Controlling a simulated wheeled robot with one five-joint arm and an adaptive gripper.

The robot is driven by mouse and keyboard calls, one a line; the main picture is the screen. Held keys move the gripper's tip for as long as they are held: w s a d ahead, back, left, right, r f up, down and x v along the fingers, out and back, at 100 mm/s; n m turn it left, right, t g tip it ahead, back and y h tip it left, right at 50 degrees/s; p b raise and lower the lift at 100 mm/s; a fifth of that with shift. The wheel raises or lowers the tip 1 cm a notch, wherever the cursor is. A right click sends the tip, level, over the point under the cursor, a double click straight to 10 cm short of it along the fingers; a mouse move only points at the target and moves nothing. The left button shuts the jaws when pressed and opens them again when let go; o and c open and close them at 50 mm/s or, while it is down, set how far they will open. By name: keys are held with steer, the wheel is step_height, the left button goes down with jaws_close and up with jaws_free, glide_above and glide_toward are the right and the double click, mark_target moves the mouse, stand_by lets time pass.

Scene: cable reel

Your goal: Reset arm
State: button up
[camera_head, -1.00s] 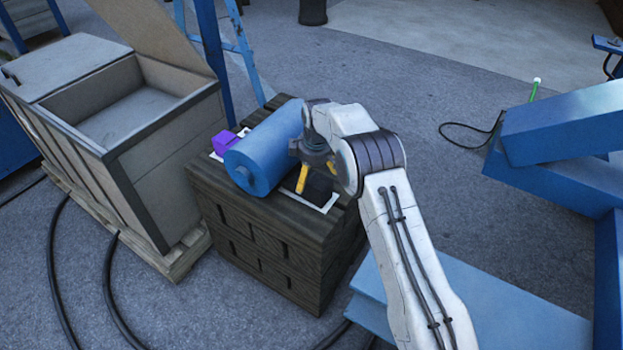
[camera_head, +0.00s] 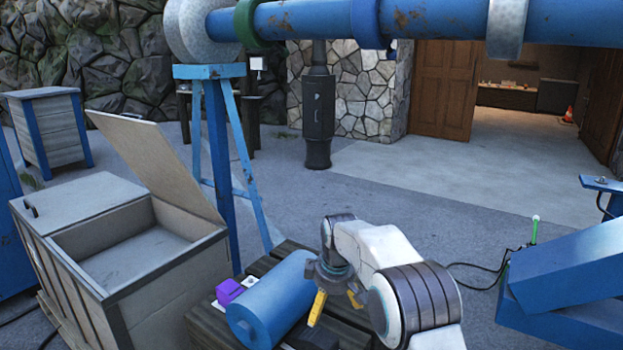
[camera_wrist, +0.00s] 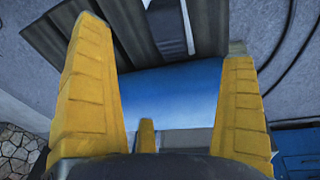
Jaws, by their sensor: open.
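My arm, white with dark bands, reaches over a dark wooden crate in the head view. My gripper (camera_head: 337,302) is open, its yellow fingers pointing down just right of a blue cylinder (camera_head: 268,305) lying on the crate. In the wrist view my gripper (camera_wrist: 180,95) shows its yellow fingers spread wide, with the blue cylinder (camera_wrist: 170,92) seen between and beyond them. Nothing is held. I cannot tell how far the fingertips are from the cylinder.
A purple block (camera_head: 229,291) sits left of the cylinder on the dark crate (camera_head: 208,325). An open wooden bin (camera_head: 70,265) stands left. A blue pipe (camera_head: 310,20) crosses above on a blue stand (camera_head: 218,150). Blue beams (camera_head: 560,265) lie right. Open floor (camera_head: 400,190) extends behind.

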steer(key=s+d+r+m+p, duration=0.3)
steer(key=s+d+r+p, duration=0.1)
steer(key=s+r, duration=0.5)
steer(key=s+d+r+m+p, duration=0.25)
steer(key=s+d+r, duration=0.25)
steer(key=s+r, duration=0.4)
steer(key=s+d+r+m+p, duration=0.2)
steer(key=s+p, duration=0.2)
steer(key=s, duration=0.6)
steer(key=s+d+r+m+p, duration=0.2)
steer(key=s+r+m+p, duration=0.1)
steer(key=s, duration=0.6)
steer(key=shift+s+t+h+p, duration=0.3)
steer(key=shift+s+t+p, duration=0.05)
steer(key=shift+s+t, duration=0.05)
